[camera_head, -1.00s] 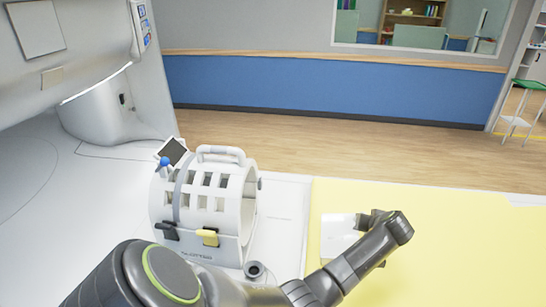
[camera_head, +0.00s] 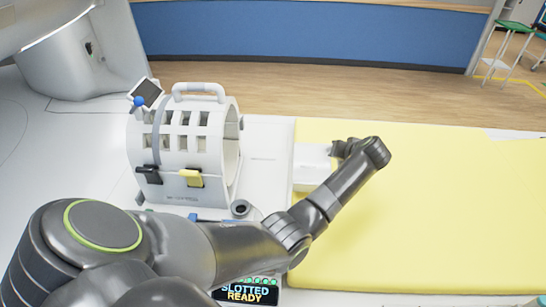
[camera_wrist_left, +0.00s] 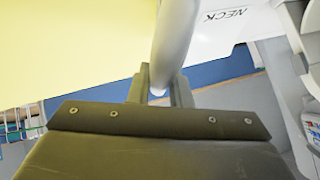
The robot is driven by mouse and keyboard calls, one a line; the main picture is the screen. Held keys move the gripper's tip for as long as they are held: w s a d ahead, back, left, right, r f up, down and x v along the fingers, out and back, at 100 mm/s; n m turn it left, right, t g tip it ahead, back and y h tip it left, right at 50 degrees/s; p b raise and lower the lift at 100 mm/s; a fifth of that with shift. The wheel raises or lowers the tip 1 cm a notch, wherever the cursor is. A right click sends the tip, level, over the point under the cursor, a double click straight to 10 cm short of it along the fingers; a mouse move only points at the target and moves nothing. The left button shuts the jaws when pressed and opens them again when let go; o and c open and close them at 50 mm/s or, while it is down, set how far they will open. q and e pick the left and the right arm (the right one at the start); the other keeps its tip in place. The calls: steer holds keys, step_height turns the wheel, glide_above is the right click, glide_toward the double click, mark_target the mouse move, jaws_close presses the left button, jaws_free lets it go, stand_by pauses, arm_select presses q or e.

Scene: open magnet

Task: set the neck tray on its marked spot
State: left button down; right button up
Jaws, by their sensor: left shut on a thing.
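The neck tray (camera_head: 312,168) is a white piece at the left edge of the yellow mattress in the head view, beside the head coil. My left arm hides part of it. My left gripper (camera_head: 338,150) is at its right side. In the left wrist view my left gripper (camera_wrist_left: 160,85) is shut on a pale rounded bar, the tray's handle (camera_wrist_left: 176,35). A white surface with the word NECK (camera_wrist_left: 225,15) shows behind the handle. I cannot tell whether the tray touches the surface below. The marked spot is not clearly visible. My right gripper is not in view.
A white cage-like head coil (camera_head: 185,140) with a top handle and small screen stands left of the tray. A display (camera_head: 247,293) reads SLOTTED READY at the bottom. The yellow mattress (camera_head: 450,210) is clear to the right. The scanner (camera_head: 60,60) is at far left.

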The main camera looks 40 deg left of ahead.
arm_select(q)
steer(key=p, duration=0.4)
glide_above(309, 166)
steer(key=shift+r, duration=0.45)
steer(key=s+a+f+b, duration=0.1)
steer(key=s+a+f, duration=0.3)
steer(key=a, duration=0.2)
steer(key=shift+a, duration=0.3)
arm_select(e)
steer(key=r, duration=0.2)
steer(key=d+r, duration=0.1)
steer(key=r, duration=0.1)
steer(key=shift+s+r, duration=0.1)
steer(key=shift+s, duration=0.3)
arm_select(q)
step_height(309, 166, down, 3)
steer(key=b, duration=0.3)
steer(key=shift+f, duration=0.1)
steer(key=shift+a+f+b, duration=0.2)
steer(key=shift+f+b, duration=0.2)
steer(key=shift+b, duration=0.2)
steer(key=shift+s+r, duration=0.1)
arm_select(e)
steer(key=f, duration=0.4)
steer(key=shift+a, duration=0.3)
